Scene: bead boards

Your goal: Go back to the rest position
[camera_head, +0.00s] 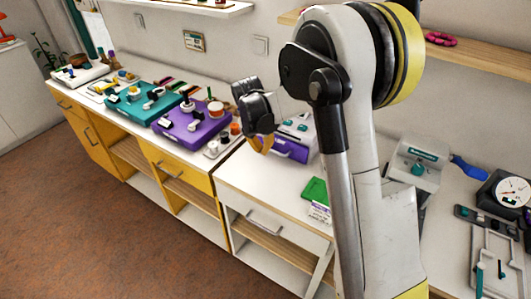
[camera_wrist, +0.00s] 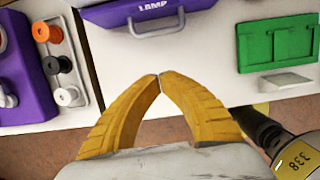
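My gripper (camera_wrist: 160,76) shows in the wrist view with its two yellow fingers curved inward and their tips meeting. Nothing shows between the tips. In the head view my gripper (camera_head: 265,145) hangs at the end of my folded arm, over the front part of the white counter, near a purple case. In the wrist view the purple case (camera_wrist: 150,10), marked LAMP, lies beyond the fingertips, apart from them.
A green tray (camera_wrist: 277,42) lies right of the fingers. A grey tray of spools (camera_wrist: 62,60) and a purple board (camera_head: 190,127) are left. A teal board (camera_head: 145,100) stands farther left. A grey device (camera_head: 415,160) and a dial gauge (camera_head: 510,191) are right. Bare counter (camera_head: 265,175) shows between.

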